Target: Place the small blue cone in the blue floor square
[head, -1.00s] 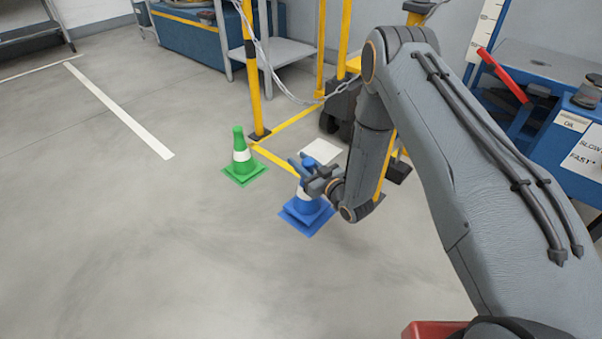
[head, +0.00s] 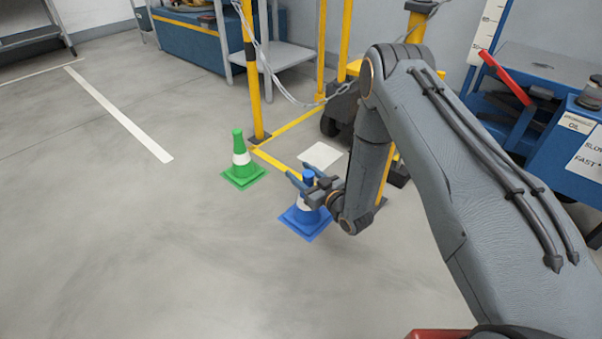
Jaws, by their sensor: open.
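The small blue cone (head: 310,216) stands upright on the floor near the middle of the head view, with a white band partly hidden by my gripper. Blue floor square (head: 304,235) shows as a flat blue edge around and under the cone's base; their like colours make the exact border hard to tell. My gripper (head: 301,187) is open at the cone's upper part, with its fingers on either side of it. Whether a finger still touches the cone cannot be told.
A green cone (head: 241,162) stands to the left on a green base. Yellow posts (head: 252,70) with a chain and yellow floor lines are behind. A white floor patch (head: 321,155) lies just beyond the gripper. Open grey floor is at left and front.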

